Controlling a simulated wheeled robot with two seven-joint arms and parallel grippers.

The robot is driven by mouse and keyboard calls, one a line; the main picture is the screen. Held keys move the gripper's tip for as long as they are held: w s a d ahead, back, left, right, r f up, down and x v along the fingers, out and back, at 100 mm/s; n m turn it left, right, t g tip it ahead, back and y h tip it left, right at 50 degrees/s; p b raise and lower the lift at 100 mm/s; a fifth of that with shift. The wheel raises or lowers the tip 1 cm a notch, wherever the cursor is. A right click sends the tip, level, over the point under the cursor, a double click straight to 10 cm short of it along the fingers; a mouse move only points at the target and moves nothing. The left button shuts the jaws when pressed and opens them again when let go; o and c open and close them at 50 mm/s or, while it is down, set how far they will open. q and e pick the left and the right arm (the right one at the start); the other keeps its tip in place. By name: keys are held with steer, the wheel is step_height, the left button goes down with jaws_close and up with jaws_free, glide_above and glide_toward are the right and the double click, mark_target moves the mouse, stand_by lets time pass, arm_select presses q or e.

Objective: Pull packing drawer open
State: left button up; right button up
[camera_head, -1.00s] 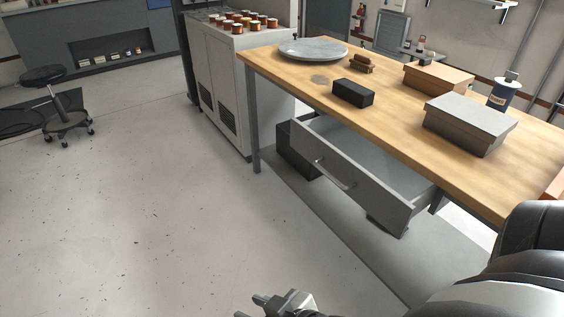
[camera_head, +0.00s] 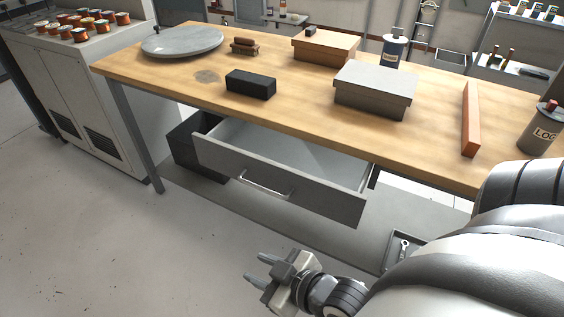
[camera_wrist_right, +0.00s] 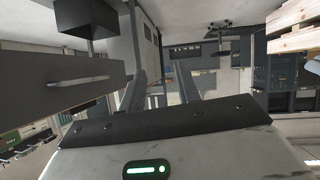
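The grey packing drawer (camera_head: 290,180) stands pulled out from under the wooden table (camera_head: 205,82), its inside showing. Its bar handle (camera_head: 267,186) is on the front face. My right gripper (camera_head: 259,269) is in front of and below the drawer, apart from the handle, with its two fingers spread and nothing between them. In the right wrist view the drawer front (camera_wrist_right: 60,85) and handle (camera_wrist_right: 78,82) are at the left, and the spread fingers (camera_wrist_right: 163,92) are in the middle, clear of them. My left gripper is not in view.
On the table are a round grey plate (camera_head: 182,41), a black block (camera_head: 250,84), a grey lidded box (camera_head: 374,90) and an orange box (camera_head: 325,46). A white cabinet (camera_head: 75,85) stands at the left. The floor left of my gripper is clear.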

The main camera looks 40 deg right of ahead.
mark_target(265, 191)
steer(key=d+r+n+t+h, duration=0.25)
steer(key=d+n, duration=0.55)
steer(key=d, duration=0.6)
steer(key=shift+t, duration=0.45)
steer(key=x, duration=0.8)
steer(key=b+x, duration=0.1)
steer(key=x, duration=0.7)
steer(key=shift+a+r, duration=0.15)
steer(key=shift+r, duration=0.1)
jaws_close()
